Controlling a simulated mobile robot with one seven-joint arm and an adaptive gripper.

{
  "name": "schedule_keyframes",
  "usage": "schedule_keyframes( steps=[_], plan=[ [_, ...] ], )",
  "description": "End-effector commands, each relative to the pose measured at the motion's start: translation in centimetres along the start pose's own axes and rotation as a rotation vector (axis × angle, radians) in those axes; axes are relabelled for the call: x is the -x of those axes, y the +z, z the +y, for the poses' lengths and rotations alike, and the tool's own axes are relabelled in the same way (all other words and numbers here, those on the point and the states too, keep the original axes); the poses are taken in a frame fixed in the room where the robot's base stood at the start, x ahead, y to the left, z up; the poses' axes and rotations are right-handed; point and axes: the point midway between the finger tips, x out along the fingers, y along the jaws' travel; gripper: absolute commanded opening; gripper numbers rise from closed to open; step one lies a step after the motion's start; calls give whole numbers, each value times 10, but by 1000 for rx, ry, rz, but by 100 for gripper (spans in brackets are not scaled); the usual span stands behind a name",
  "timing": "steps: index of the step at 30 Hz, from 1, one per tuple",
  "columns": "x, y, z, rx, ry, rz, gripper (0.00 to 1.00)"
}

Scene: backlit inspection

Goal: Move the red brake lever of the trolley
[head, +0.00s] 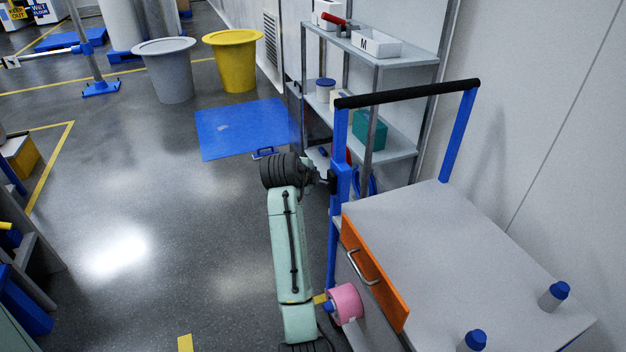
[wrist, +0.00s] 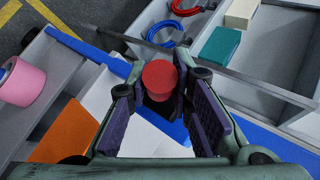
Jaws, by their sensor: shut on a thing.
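The trolley has a grey top (head: 450,235), blue posts, a black push bar (head: 410,93) and an orange drawer front (head: 372,270), which also shows in the wrist view (wrist: 65,132). The red brake lever (wrist: 160,76) shows its round red end between my fingers in the wrist view. My gripper (wrist: 160,98) is shut on it, with dark purple pads on both sides. In the head view my gripper (head: 326,181) is at the trolley's near blue post, and the lever cannot be made out clearly there. The lever's lower part is hidden.
A grey shelf (head: 405,62) stands behind the trolley, holding a white box marked M (head: 376,44) and a teal box (head: 370,130). A pink roll (head: 346,303) is at the trolley's side. A blue mat (head: 240,128) and open floor lie left of my arm.

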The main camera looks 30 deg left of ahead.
Motion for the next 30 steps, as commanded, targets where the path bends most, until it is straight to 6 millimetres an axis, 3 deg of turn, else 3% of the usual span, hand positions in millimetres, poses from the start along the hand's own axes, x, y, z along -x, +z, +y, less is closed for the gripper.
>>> schedule_keyframes(
  steps=[23,24,30],
  plan=[
    [2,-2,-7,-64,59,-55,0],
    [2,-2,-7,-64,58,-55,22],
    [2,-2,-7,-62,58,-55,35]
  ],
)
